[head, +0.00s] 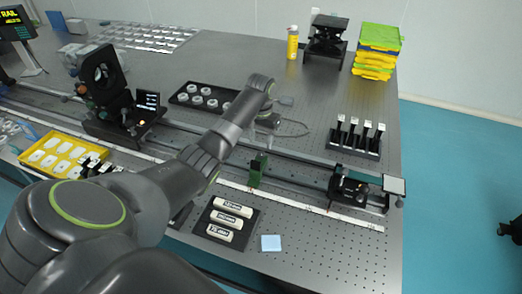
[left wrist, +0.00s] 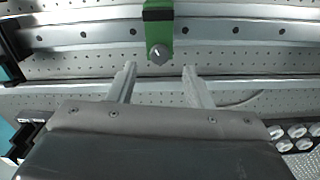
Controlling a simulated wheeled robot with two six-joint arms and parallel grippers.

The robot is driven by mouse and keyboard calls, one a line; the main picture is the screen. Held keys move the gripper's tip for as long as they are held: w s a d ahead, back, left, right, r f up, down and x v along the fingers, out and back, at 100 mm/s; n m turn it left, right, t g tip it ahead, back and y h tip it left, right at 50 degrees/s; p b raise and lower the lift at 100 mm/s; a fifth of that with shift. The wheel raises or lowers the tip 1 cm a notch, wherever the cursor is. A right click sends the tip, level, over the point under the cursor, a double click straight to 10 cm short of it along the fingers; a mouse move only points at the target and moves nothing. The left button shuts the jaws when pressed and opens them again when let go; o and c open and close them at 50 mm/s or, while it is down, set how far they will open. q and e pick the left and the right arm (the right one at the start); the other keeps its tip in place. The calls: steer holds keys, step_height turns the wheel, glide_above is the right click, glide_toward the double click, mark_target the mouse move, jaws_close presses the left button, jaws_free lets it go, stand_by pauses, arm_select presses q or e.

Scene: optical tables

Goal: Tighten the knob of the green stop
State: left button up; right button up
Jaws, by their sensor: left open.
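The green stop (head: 255,175) sits on the long rail across the optical table, right of the middle in the head view. In the left wrist view the green stop (left wrist: 159,30) is at the top centre, with its small grey knob (left wrist: 160,54) facing the gripper and a light mark on it. My left gripper (left wrist: 158,72) is open, its two fingers apart and empty, with the knob just beyond the tips and between their lines. In the head view my left gripper (head: 272,118) is above the rail, partly hidden by its own wrist. My right gripper is not in view.
On the rail stand a large black mount (head: 103,85) at left and a black carriage (head: 358,188) at right. A black tray with labelled cylinders (head: 227,222) and a light blue square (head: 271,243) lie in front. A holder with black posts (head: 355,140) stands behind.

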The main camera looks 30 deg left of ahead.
mark_target(261, 153)
arm_select(q)
step_height(261, 153, down, 6)
steer(key=shift+r, duration=0.25)
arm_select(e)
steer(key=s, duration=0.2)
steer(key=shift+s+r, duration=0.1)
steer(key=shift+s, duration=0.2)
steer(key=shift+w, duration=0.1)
